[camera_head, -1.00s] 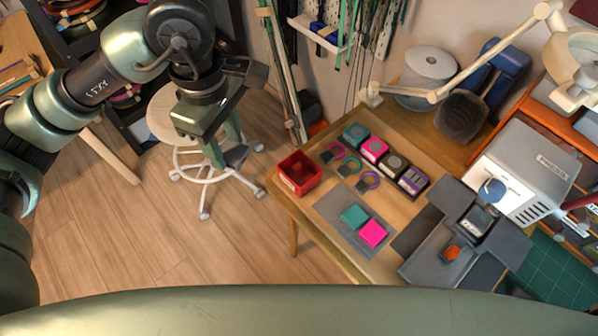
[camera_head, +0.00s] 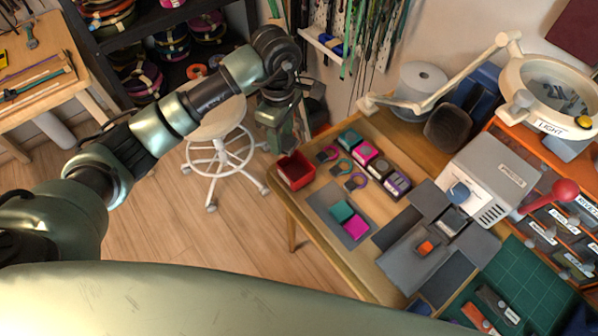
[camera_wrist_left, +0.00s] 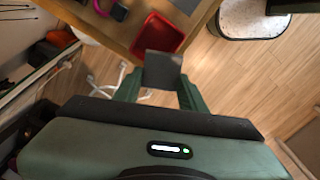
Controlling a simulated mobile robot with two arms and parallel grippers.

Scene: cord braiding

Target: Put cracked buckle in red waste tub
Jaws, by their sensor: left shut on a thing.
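My left gripper (camera_head: 287,140) is shut on a dark grey, flat, square piece, seen as the buckle (camera_wrist_left: 163,70) between the green fingers in the left wrist view. No crack can be made out on it. The red waste tub (camera_head: 296,171) stands at the table's left corner, and it also shows in the left wrist view (camera_wrist_left: 182,40). In the head view the gripper is just behind and above the tub. In the wrist view the piece overlaps the tub's near edge; its height above the tub cannot be told. My right gripper is not in view.
Coloured rings (camera_head: 345,167) and a row of small boxes (camera_head: 366,151) lie right of the tub. A grey mat (camera_head: 322,198) holds a teal and a pink block. A grey machine (camera_head: 492,180) stands further right. A white stool (camera_head: 217,150) is left of the table.

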